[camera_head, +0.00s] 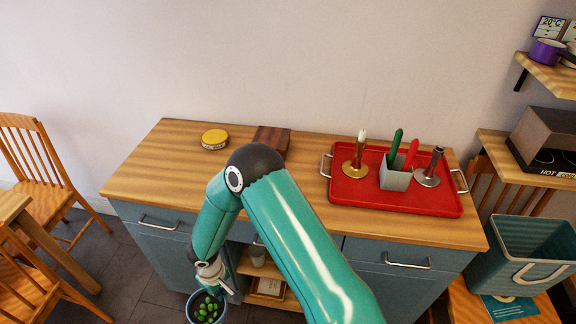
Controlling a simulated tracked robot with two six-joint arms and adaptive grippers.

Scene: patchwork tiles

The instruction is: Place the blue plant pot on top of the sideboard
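The blue plant pot (191,312) is at the bottom edge of the head view, left of the middle, in front of the sideboard and cut off below. It has a blue-grey rim and green, leafy contents. My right gripper (217,287) points down at the pot's back rim, overlapping it in the picture. I cannot tell whether its fingers are closed on the rim, or what the pot rests on. The sideboard (165,160) has a striped wooden top and blue-grey fronts; my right arm crosses in front of its middle. My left gripper is not in view.
On the sideboard are a yellow tin (214,139), a dark wooden block (272,138) and a red tray (350,193) holding candlesticks and a grey pot. The top's left part is clear. Chairs stand left; a blue-grey bin (520,262) is right.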

